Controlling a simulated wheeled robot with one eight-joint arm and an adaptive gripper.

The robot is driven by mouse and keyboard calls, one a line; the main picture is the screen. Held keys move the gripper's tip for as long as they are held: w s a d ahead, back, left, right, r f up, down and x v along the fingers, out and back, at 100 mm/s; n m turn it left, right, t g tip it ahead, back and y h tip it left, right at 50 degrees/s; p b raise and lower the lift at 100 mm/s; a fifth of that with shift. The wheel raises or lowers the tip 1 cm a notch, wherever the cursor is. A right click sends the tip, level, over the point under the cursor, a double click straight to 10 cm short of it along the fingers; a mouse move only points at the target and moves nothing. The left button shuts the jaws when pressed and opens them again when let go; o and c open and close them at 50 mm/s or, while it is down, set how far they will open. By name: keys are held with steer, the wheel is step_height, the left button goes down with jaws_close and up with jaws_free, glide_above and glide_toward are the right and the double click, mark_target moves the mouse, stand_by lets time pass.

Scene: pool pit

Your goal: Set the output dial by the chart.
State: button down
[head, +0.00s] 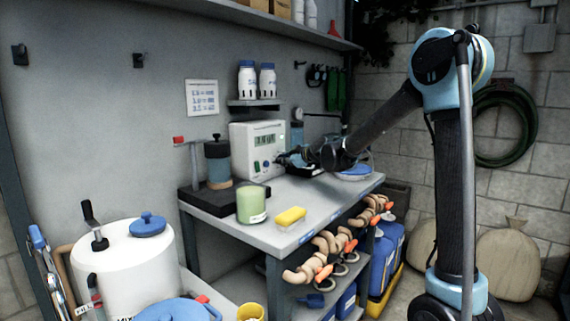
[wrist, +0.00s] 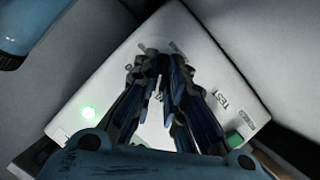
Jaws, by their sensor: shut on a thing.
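A white control box (head: 242,166) with a lit digital display (head: 265,140) stands on the bench against the wall. The display's digits are too small to read surely. My gripper (head: 284,158) is at the right side of its front. In the wrist view, my fingers (wrist: 160,58) are closed together at the box face (wrist: 112,88), around the dial, which they mostly hide. Printed marks show around the fingertips, and the word TEST shows to the right. The chart (head: 202,97) is a white sheet on the wall, left of the box; its text is too small to read.
A blue-grey canister (head: 218,162), a green jar (head: 251,204) and a yellow sponge (head: 291,216) stand left and front of the box. Two white bottles (head: 247,78) sit on a small shelf above. The bench front (head: 330,205) has free room.

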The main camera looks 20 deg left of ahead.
steer(key=m, duration=0.1)
steer(key=m+g, duration=0.1)
steer(key=shift+w+r+m+g, duration=0.15)
steer(key=shift+w+m+g, duration=0.15)
steer(key=m+g, duration=0.1)
steer(key=m+g+y, duration=0.1)
steer(key=m, duration=0.1)
steer(key=shift+w+d, duration=0.15)
steer(key=shift+w, duration=0.1)
steer(key=m+g, duration=0.1)
steer(key=m+y, duration=0.1)
steer(key=m, duration=0.1)
steer(key=shift+w+d+g, duration=0.1)
steer(key=shift+w+g, duration=0.1)
steer(key=shift+g, duration=0.2)
steer(key=shift+w+f+m+g+y, duration=0.15)
steer(key=shift+m+g+y, duration=0.5)
steer(key=shift+m, duration=0.65)
steer(key=shift+d+f, duration=0.1)
steer(key=c, duration=1.6)
jaws_free()
steer(key=shift+c, duration=0.2)
